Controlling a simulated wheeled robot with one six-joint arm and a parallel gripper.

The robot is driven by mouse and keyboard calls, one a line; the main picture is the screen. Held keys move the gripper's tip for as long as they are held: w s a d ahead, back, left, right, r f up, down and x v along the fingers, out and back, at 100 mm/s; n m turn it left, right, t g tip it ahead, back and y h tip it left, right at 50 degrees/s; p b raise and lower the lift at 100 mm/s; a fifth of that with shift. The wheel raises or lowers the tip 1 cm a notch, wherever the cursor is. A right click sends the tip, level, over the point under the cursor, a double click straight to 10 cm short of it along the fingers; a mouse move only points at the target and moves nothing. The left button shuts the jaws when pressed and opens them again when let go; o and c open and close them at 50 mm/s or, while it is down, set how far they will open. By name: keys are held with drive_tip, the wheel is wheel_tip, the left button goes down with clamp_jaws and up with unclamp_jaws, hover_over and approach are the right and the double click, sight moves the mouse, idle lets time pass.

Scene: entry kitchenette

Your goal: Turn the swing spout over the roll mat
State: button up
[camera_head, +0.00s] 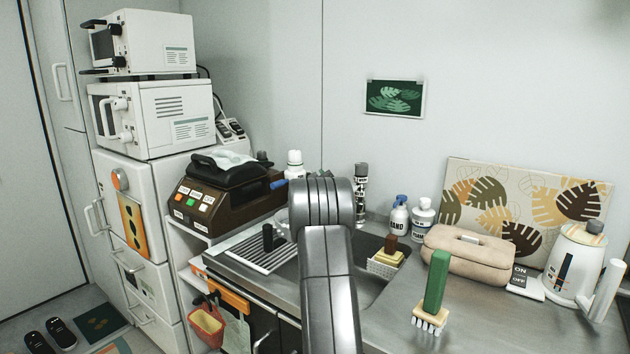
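The roll mat (248,250), a striped rack of pale and dark bars, lies at the left end of the steel counter. A small black upright piece (267,238) stands at its right part; I cannot tell what it belongs to. My grey arm rises in the middle of the view and covers the area right of the mat, including much of the sink. I cannot make out the swing spout; it may be hidden behind my arm. My gripper does not show.
A green-handled brush (434,290), a beige case (468,255) and a white kettle (574,265) stand to the right. Soap bottles (398,219) stand behind. A brown machine (222,195) stands left of the mat.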

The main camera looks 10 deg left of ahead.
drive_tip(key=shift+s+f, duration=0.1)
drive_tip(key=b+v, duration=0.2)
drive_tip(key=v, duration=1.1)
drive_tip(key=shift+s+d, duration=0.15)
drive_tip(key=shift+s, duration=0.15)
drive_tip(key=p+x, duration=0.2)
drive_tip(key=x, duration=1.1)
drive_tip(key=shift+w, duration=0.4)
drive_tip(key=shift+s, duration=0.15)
